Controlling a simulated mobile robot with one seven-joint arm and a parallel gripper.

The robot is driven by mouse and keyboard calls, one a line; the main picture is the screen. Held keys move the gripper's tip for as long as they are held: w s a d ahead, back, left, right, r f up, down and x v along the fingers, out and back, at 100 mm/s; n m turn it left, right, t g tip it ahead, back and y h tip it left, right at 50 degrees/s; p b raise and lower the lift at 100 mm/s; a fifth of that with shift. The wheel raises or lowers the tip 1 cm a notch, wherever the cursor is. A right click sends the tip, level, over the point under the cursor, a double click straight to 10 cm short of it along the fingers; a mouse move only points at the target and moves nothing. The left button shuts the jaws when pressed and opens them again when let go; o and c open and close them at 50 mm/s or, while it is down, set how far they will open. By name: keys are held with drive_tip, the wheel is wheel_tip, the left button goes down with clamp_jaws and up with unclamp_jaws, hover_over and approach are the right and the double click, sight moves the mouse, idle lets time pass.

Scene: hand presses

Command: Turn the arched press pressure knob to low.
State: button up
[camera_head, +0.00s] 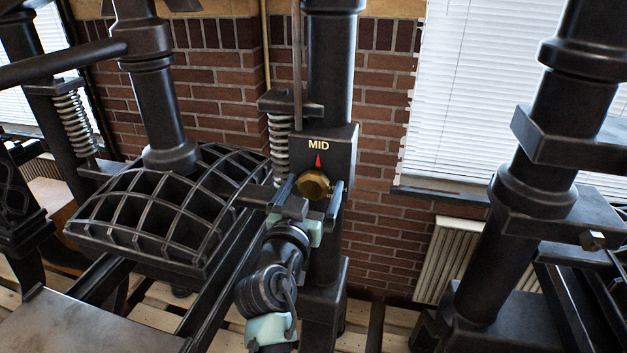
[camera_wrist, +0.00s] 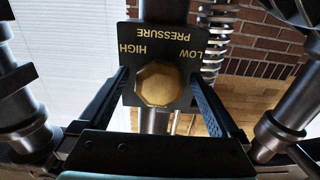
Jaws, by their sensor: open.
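The brass pressure knob (camera_head: 314,185) is on a dark box on the press column in the head view. A red pointer (camera_head: 318,161) above it points up at the word MID. In the wrist view the knob (camera_wrist: 160,84) faces me on a dark plate (camera_wrist: 165,45) marked PRESSURE, HIGH and LOW, upside down, with HIGH on the left and LOW on the right. The arched press's ribbed head (camera_head: 165,205) stands to the left. My gripper (camera_head: 312,186) is open, its fingers on either side of the knob with gaps visible in the wrist view (camera_wrist: 160,76).
A coil spring (camera_head: 279,150) and a thin rod stand just left of the knob box. Another dark press column (camera_head: 500,225) stands on the right. A brick wall (camera_head: 375,150), a window with blinds (camera_head: 480,90) and a radiator (camera_head: 450,260) are behind.

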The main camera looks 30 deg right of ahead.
drive_tip(key=shift+w+d, duration=0.3)
drive_tip(key=c, duration=1.3)
drive_tip(key=shift+c, duration=0.2)
